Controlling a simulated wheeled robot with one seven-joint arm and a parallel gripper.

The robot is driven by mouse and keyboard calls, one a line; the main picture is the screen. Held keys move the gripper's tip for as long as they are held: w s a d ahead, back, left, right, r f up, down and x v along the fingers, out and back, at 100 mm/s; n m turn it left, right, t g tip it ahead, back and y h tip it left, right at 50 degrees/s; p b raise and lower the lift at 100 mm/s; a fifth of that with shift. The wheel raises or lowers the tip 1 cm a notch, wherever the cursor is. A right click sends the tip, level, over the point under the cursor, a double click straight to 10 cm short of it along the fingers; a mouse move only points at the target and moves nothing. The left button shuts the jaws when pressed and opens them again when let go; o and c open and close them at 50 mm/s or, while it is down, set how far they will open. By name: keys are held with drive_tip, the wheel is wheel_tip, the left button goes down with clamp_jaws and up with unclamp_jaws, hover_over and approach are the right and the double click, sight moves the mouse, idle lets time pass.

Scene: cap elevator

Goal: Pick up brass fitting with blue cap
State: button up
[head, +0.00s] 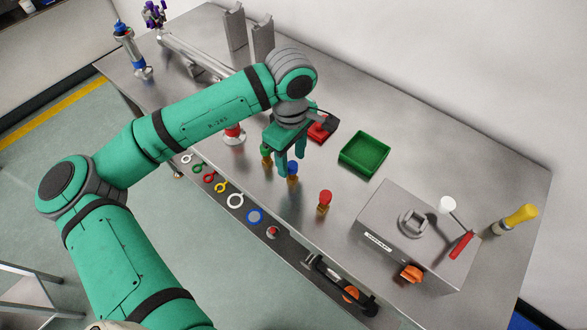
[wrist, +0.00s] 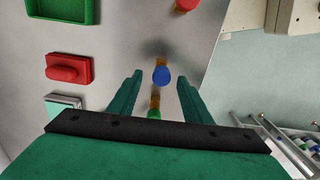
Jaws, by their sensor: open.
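The brass fitting with the blue cap (head: 292,170) stands on the steel table near its front edge. In the wrist view the blue cap (wrist: 161,75) lies ahead, between the lines of the two fingers. My gripper (head: 290,166) is open and empty, with its fingers pointing down close to the blue-capped fitting in the head view. The open fingers (wrist: 158,83) also show in the wrist view. I cannot tell the exact height of the fingertips against the cap. The fitting's brass body is partly hidden under the cap.
A green-capped fitting (head: 266,153) stands close on the left, a red-capped one (head: 325,202) on the right. A green tray (head: 364,153) and a red block (wrist: 68,69) lie behind. A grey box (head: 400,243) stands at the right. The table's front edge is near.

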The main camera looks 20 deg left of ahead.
sight(292, 173)
drive_tip(key=shift+w+f, duration=0.1)
drive_tip(key=shift+f, duration=0.4)
drive_tip(key=f, duration=0.5)
drive_tip(key=shift+s+d, duration=0.25)
drive_tip(key=shift+d, duration=0.05)
drive_tip(key=shift+a, duration=0.1)
clamp_jaws()
